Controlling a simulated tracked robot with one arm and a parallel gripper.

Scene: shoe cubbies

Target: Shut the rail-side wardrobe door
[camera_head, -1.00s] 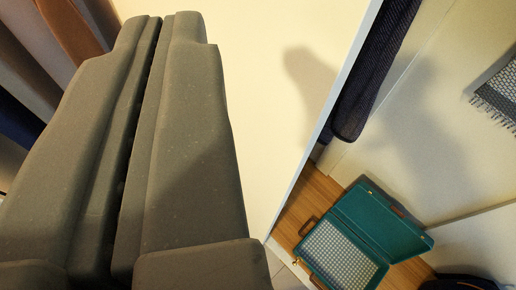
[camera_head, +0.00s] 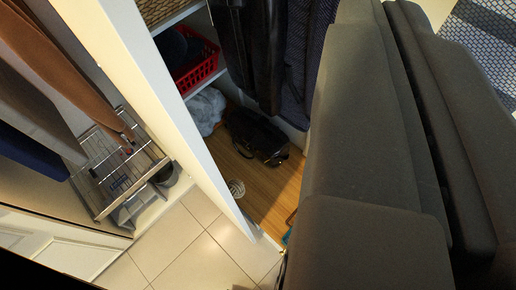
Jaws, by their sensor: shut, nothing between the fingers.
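A tall pale panel (camera_head: 165,95) with a white edge stands upright left of the middle, seen nearly edge-on. It looks like the rail-side wardrobe door standing open, but I cannot tell it surely from a side wall. Its lower end comes down by the line between tiles and wood floor. The open wardrobe interior shows to its right. My gripper (camera_head: 388,10) is large at the right, shut and empty, pointing up the picture. It is apart from the panel and hides part of the interior.
Inside are a red basket (camera_head: 197,68), a black bag (camera_head: 257,137) and dark hanging garments (camera_head: 300,55). Brown and dark garments hang at upper left above a wire rack (camera_head: 118,172). A white panelled surface (camera_head: 50,245) is at lower left. Tiled floor (camera_head: 195,250) is clear below.

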